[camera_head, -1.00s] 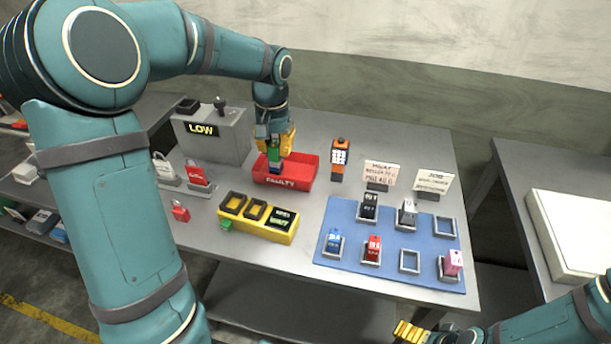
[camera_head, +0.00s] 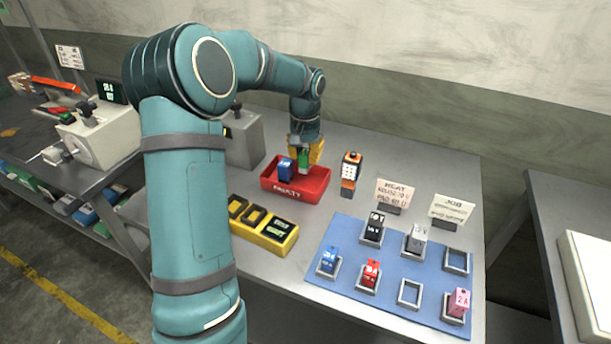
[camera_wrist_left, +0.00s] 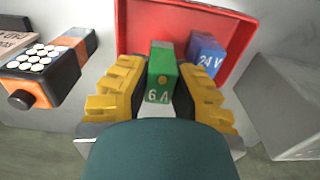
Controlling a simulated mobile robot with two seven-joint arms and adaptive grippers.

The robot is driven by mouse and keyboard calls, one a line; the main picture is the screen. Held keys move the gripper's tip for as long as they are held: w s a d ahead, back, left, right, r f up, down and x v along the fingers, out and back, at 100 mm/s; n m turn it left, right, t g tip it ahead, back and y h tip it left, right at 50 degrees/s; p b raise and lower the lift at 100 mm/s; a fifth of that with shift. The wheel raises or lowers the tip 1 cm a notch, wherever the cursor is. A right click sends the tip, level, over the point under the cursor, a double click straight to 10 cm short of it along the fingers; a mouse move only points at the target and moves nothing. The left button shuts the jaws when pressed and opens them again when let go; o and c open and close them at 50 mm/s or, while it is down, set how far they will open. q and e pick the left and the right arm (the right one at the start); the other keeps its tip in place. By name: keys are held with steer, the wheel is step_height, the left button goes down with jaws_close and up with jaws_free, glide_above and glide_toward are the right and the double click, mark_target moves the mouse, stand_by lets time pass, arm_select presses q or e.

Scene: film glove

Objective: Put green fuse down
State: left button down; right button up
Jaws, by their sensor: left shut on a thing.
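The green fuse (camera_head: 304,161), marked 6 A, stands between the yellow fingers of my left gripper (camera_head: 308,154). In the left wrist view the green fuse (camera_wrist_left: 162,80) has a finger pad on each side, and my left gripper (camera_wrist_left: 160,95) is shut on it. Both are at the right part of the red FAULTY tray (camera_head: 283,194). Whether the fuse touches the tray floor I cannot tell. A blue fuse (camera_head: 285,169), marked 24 V, is in the tray just left of the green one. My right gripper is out of view.
An orange and black tester (camera_head: 350,172) stands right of the tray. A yellow block (camera_head: 272,240) with slots and a display lies in front. A blue mat (camera_head: 392,288) with several sockets and fuses is at front right. A grey box (camera_head: 247,140) is behind left.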

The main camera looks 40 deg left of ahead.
mark_target(306, 172)
arm_select(q)
steer(key=shift+f+b, duration=0.55)
steer(key=shift+f, duration=2.3)
steer(key=shift+f, duration=0.2)
steer(key=c, duration=1.3)
jaws_free()
steer(key=shift+o, duration=0.2)
step_height(306, 172, up, 12)
steer(key=p, duration=0.2)
steer(key=shift+r+p, duration=0.2)
steer(key=shift+p, duration=0.1)
